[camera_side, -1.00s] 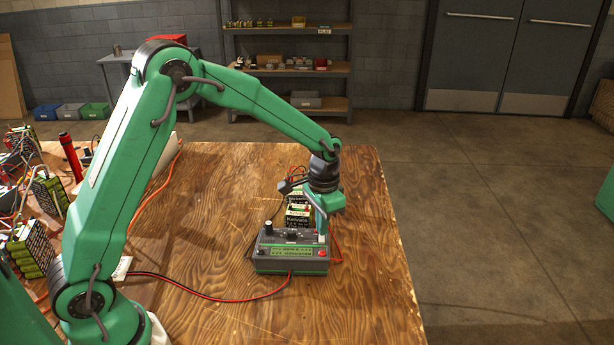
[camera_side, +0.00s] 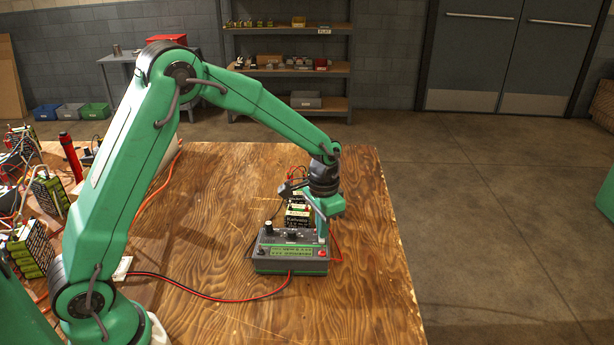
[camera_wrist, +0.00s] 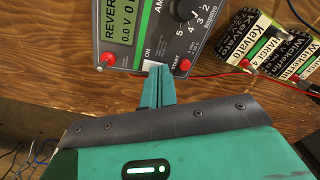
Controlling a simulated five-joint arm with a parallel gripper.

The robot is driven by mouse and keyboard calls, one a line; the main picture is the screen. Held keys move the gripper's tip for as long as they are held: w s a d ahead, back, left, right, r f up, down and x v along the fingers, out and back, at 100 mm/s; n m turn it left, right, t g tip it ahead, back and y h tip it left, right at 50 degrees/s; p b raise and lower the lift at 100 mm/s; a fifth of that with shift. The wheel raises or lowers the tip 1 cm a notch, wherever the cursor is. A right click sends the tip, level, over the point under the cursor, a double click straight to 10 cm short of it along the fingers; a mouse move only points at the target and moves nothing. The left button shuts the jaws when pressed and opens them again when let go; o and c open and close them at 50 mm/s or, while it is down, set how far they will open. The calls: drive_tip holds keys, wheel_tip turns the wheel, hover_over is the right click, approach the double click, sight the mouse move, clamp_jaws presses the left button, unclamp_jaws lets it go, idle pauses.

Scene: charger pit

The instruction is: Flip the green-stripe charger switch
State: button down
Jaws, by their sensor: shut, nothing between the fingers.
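The charger (camera_side: 262,266) is a grey box with a green stripe along its lower edge, standing on the wooden table. Its top panel (camera_wrist: 108,56) shows in the wrist view with a green screen, a dial and a red START button. A white ON label (camera_wrist: 148,54) sits at the panel edge by my fingertips. My gripper (camera_wrist: 160,71) is shut and empty, its fingertips against or just over that spot. In the side view my gripper (camera_side: 322,237) points down at the charger's right side. The switch lever itself is hidden by the fingers.
Black, white and green battery packs (camera_side: 297,217) stand right behind the charger; they also show in the wrist view (camera_wrist: 250,38). Red and black leads (camera_side: 215,298) run across the table. More batteries (camera_side: 35,248) crowd the left side. The table's right part is clear.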

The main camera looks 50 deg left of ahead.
sight(319, 240)
drive_tip(key=shift+r, duration=3.45)
drive_tip(key=shift+r, duration=0.1)
drive_tip(key=s+a+r+n+t, duration=0.1)
drive_tip(key=s+a+r+t, duration=0.15)
drive_tip(key=s+r, duration=0.9)
drive_tip(key=s+a+n+t, duration=0.1)
drive_tip(key=s+n+t, duration=0.1)
drive_tip(key=s, duration=1.1)
drive_tip(key=shift+s+r+t, duration=0.25)
drive_tip(key=shift+t, duration=0.3)
drive_tip(key=shift+w+r, duration=0.1)
